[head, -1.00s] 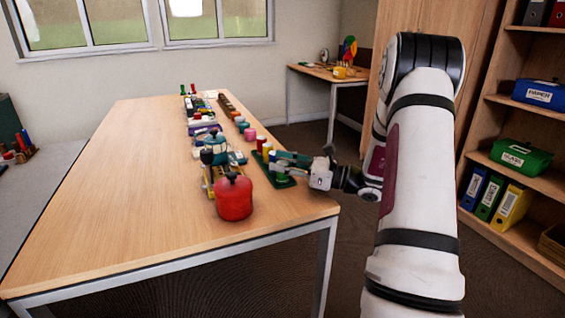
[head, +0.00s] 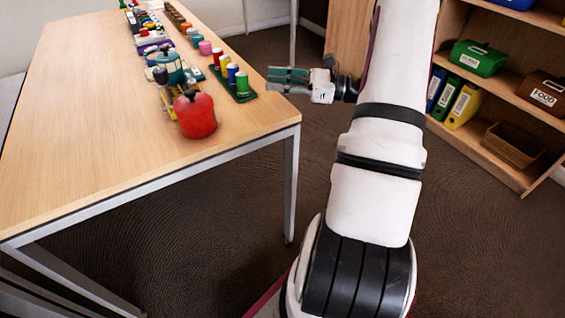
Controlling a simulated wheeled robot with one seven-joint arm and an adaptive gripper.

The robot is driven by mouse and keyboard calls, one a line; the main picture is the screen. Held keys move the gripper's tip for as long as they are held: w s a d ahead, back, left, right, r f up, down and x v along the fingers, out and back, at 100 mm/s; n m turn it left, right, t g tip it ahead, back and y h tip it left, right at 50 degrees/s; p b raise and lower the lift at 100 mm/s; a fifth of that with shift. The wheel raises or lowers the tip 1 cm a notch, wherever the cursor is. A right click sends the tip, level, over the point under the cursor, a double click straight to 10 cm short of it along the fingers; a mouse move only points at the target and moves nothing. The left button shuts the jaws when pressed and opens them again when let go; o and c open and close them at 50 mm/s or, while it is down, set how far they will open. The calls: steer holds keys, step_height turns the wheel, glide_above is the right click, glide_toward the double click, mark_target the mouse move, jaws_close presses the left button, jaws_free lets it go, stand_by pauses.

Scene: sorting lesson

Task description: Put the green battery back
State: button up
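The green battery (head: 242,85) stands upright at the near end of a dark green tray (head: 247,97) at the table's right edge. It is in a row with a blue battery (head: 232,74), a yellow one (head: 224,66) and a red one (head: 217,57). My gripper (head: 270,76) is to the right of the tray, apart from it, pointing left. Its two fingers look parallel with a gap between them, and I see nothing held there.
A red rounded container (head: 195,114) stands near the table's front edge, with a teal item (head: 169,68) behind it. Several small objects line the table farther back. The table's left side (head: 80,120) is clear. Shelves (head: 520,62) stand at the right.

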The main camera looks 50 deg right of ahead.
steer(key=s+a+r+n+g, duration=0.3)
steer(key=a+n+g, duration=0.2)
steer(key=a, duration=0.4)
steer(key=s+a+r+n+g, duration=0.2)
steer(key=a+r+n+g, duration=0.15)
steer(key=a, duration=0.45)
steer(key=s+a+r+n+g, duration=0.3)
steer(key=a+n+g, duration=0.2)
steer(key=a, duration=0.4)
steer(key=s+a+f+n+h, duration=0.1)
steer(key=s+n+h, duration=0.4)
steer(key=s, duration=0.5)
steer(key=s+a+f+n+h, duration=0.1)
steer(key=s+n+h, duration=0.5)
steer(key=s+n, duration=0.3)
steer(key=shift+s+a+g+h, duration=0.3)
steer(key=shift+s+g, duration=0.15)
steer(key=shift+s, duration=0.35)
step_height(320, 180, up, 28)
steer(key=t+p, duration=0.3)
steer(key=p, duration=2.3)
steer(key=shift+d+r+t, duration=0.2)
steer(key=shift+d+t, duration=0.1)
steer(key=shift+t, duration=0.1)
